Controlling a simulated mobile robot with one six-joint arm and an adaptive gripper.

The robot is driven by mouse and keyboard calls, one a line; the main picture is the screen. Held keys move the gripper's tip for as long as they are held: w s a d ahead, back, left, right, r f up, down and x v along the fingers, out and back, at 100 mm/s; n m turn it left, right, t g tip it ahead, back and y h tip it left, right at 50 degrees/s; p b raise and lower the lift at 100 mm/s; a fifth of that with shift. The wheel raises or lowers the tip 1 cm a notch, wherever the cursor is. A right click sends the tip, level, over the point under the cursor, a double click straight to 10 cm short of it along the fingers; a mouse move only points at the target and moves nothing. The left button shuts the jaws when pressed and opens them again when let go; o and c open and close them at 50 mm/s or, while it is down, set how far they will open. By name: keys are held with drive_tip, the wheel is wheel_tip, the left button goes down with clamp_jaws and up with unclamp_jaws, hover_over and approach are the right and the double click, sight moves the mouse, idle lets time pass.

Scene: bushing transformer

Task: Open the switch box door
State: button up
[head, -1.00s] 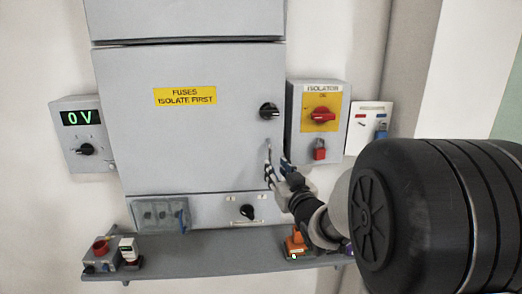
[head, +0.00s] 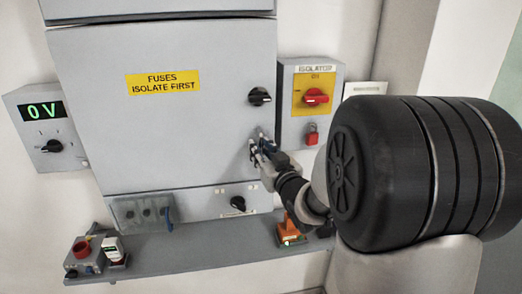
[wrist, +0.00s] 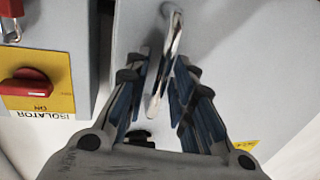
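The switch box door (head: 175,125) is a large grey panel with a yellow "FUSES ISOLATE FIRST" label and a black knob (head: 259,96) near its right edge. It looks shut. My gripper (head: 257,146) is at the door's lower right, below the knob. In the wrist view a shiny metal handle (wrist: 166,62) stands out from the grey door surface. My gripper's blue-padded fingers (wrist: 165,66) are on either side of the handle, with gaps showing, so it looks open around the handle. In the head view the gripper mostly hides the handle.
The isolator box (head: 311,107) with a red switch and red padlock (head: 311,134) is close on the right. A "0 V" meter box (head: 45,125) is on the left. A grey shelf (head: 200,243) below holds small devices and an orange item (head: 290,228).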

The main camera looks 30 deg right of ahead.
clamp_jaws()
idle(0.3)
idle(0.3)
